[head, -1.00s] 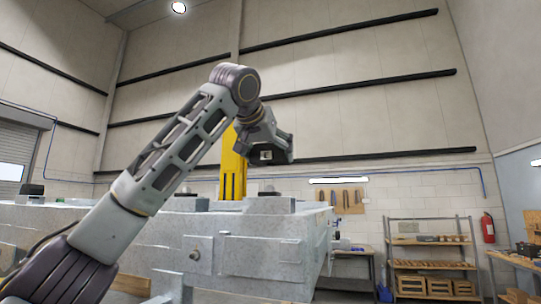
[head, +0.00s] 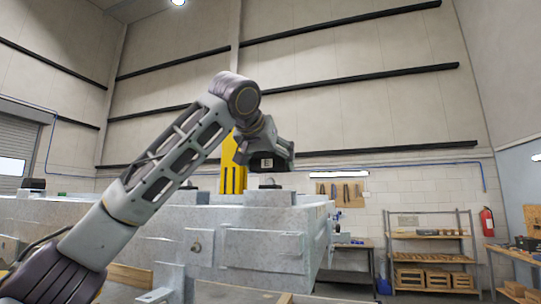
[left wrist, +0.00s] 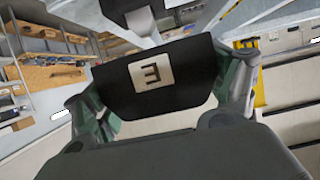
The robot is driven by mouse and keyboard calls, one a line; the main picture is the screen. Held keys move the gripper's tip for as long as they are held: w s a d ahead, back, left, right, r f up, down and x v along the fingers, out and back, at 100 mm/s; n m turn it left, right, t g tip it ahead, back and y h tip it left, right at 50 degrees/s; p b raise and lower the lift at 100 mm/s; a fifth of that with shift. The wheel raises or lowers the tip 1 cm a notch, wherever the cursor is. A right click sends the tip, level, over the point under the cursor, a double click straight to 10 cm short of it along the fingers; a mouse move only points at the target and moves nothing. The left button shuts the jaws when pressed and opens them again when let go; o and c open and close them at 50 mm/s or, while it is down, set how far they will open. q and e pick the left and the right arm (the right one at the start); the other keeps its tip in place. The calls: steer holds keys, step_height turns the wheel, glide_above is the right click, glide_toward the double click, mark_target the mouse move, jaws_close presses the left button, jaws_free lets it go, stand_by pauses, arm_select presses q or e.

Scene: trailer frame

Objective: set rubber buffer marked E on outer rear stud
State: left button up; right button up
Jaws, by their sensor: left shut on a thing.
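The rubber buffer (head: 267,163) is a black block with a white label marked E. It also shows in the left wrist view (left wrist: 190,77), where the letter looks turned over. My left gripper (left wrist: 165,92) is shut on it, one finger at each side. In the head view my left gripper (head: 266,152) holds the buffer a little above a grey block (head: 266,198) on the trailer frame (head: 225,218). A small dark piece (head: 269,186) sits on that block, below the buffer. I cannot make out the stud itself. My right gripper is not in view.
A yellow post (head: 233,172) stands just left of and behind the gripper. Another grey block (head: 189,195) with a dark top sits further left on the frame. Shelves with wooden crates (head: 434,278) and a red fire extinguisher (head: 487,222) are at the right.

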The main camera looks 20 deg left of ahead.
mark_target(267, 168)
arm_select(q)
steer(key=shift+f, duration=0.25)
steer(key=shift+s, duration=0.1)
stand_by(0.4)
steer(key=shift+f+b, duration=1.25)
steer(key=shift+f, duration=0.2)
stand_by(0.5)
steer(key=o, duration=1.1)
steer(key=shift+v, duration=6.05)
